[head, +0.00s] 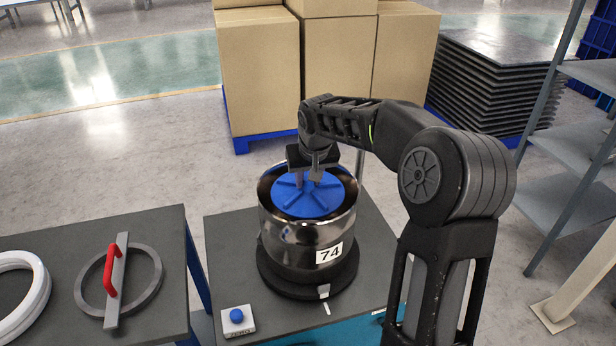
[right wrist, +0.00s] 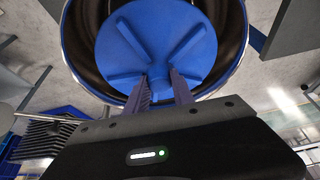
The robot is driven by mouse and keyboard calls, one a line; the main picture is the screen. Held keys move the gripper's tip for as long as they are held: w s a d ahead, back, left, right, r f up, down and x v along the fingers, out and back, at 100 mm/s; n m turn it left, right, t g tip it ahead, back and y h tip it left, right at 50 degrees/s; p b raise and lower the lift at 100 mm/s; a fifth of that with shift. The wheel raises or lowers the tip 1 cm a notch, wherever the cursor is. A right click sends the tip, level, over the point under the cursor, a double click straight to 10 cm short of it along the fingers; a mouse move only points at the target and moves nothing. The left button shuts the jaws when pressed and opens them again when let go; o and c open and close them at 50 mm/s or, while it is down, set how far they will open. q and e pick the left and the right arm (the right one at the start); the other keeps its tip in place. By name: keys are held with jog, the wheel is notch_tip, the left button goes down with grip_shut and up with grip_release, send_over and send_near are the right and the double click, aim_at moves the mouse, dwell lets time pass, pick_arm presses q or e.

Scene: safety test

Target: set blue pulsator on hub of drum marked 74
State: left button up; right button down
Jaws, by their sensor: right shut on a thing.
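The blue pulsator (head: 313,199) is a ribbed disc at the mouth of the shiny metal drum (head: 290,238) marked 74. It lies roughly level inside the rim; the hub beneath it is hidden. My right gripper (head: 316,178) reaches down from above, shut on a raised part of the pulsator. In the right wrist view the pulsator (right wrist: 165,45) shows in front of the fingers (right wrist: 162,88), with the drum's dark inner wall (right wrist: 232,35) around it. Whether it touches the hub cannot be seen. My left gripper is not in view.
The drum stands on a black round base (head: 275,285) on a grey table. A button box (head: 238,320) sits at its front left. On the left table lie a grey ring with a red-handled bar (head: 113,280) and white rings (head: 40,290). Boxes (head: 260,75) stand behind.

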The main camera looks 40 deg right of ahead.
jog(key=shift+f+b, duration=4.75)
jog(key=shift+f, duration=1.95)
jog(key=shift+s+a+f+b, duration=0.1)
jog(key=shift+s+f+b, duration=0.1)
jog(key=shift+f+b, duration=0.4)
jog(key=shift+s+f+b, duration=0.2)
jog(key=shift+f+b, duration=0.25)
jog(key=shift+f, duration=0.25)
jog(key=shift+s+f, duration=0.1)
jog(key=shift+f, duration=0.25)
jog(key=shift+b, duration=0.3)
jog(key=c, duration=1)
grip_release()
jog(key=shift+r, duration=0.7)
jog(key=p+v, duration=0.1)
jog(key=v, duration=0.7)
jog(key=shift+a, duration=0.1)
jog(key=shift+w+r, duration=0.15)
jog(key=shift+w, duration=0.1)
